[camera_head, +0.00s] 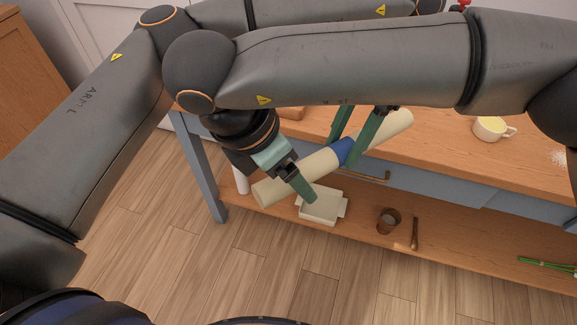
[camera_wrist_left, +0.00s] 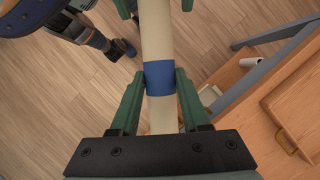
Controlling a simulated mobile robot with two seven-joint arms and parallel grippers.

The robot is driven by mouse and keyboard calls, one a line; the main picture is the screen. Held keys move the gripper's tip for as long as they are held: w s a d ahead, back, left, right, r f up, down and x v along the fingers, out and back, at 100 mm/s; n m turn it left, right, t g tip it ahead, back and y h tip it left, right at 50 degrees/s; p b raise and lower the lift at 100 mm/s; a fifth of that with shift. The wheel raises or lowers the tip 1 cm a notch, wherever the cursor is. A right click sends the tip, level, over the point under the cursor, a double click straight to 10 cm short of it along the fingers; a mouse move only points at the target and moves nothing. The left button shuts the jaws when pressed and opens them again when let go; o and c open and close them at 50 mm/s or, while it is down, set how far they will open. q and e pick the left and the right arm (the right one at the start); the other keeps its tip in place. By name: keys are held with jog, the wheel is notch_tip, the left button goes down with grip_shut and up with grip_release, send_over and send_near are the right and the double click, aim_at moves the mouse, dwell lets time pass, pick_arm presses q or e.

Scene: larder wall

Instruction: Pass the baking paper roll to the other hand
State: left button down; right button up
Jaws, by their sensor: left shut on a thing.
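The baking paper roll is a long cream tube (camera_head: 387,130) with a blue band (camera_head: 346,151). It is held in the air, slanting, in front of the counter's left part. My left gripper (camera_head: 347,147) is shut on it at the blue band. In the left wrist view, its fingers (camera_wrist_left: 160,82) press both sides of the band (camera_wrist_left: 159,77). My right gripper (camera_head: 292,182) is at the roll's left part, its arm crossing in front of my left arm.
A wooden counter (camera_head: 450,145) with blue-grey drawers stands behind the roll. Its low shelf (camera_head: 350,228) holds a cream tray (camera_head: 320,208), a brown cup (camera_head: 388,221) and a brown stick (camera_head: 415,233). A mug (camera_head: 490,128) stands on the counter. The floor in front is clear.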

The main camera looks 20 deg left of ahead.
grip_shut()
pick_arm(q)
jog(key=shift+c, duration=1.5)
grip_release()
jog(key=shift+r, duration=0.15)
